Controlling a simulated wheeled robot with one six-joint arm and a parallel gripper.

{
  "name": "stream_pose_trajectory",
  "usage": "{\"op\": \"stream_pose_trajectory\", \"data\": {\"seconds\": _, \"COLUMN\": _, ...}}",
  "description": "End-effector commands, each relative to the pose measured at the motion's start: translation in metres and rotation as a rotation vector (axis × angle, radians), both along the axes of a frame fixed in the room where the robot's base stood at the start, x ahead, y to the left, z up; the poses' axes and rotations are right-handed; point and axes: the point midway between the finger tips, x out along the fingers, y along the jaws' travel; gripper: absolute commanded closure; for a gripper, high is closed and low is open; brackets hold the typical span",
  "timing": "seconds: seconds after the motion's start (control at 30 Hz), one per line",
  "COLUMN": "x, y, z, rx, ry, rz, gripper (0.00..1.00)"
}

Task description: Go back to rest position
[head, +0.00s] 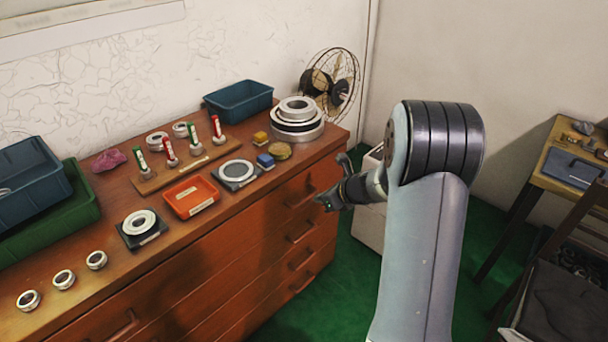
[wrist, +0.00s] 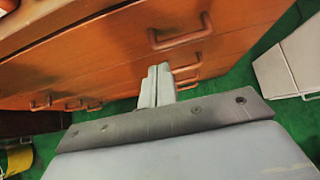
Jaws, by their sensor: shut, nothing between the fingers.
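My gripper (head: 326,203) is off the right front edge of the wooden dresser in the head view, in the air beside the drawer fronts. In the wrist view its two grey fingers (wrist: 157,86) are together with nothing between them. Behind them are the dresser's drawer fronts and the green floor. On the dresser top (head: 250,209) stand several bearing rings, among them a stack of large rings (head: 297,118), a ring on a dark square pad (head: 238,172) and another ring on a pad (head: 140,223).
A red tray (head: 191,196), a pegged wooden board (head: 186,168), blue bins (head: 240,100) and a fan (head: 332,82) are on the dresser. A white cabinet (head: 369,222) stands behind my arm. A side table (head: 570,168) and a chair are at the right. Green floor lies between.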

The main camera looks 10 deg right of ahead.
Motion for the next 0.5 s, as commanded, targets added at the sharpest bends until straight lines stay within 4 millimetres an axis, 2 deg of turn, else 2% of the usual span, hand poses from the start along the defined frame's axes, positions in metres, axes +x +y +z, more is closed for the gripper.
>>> {"op": "stream_pose_trajectory", "data": {"seconds": 0.33, "x": 0.0, "y": 0.0, "z": -0.001, "rx": 0.0, "ry": 0.001, "rz": 0.001, "gripper": 1.0}}
{"op": "stream_pose_trajectory", "data": {"seconds": 0.5, "x": 0.007, "y": 0.006, "z": -0.011, "rx": 0.0, "ry": 0.004, "rz": 0.002, "gripper": 1.0}}
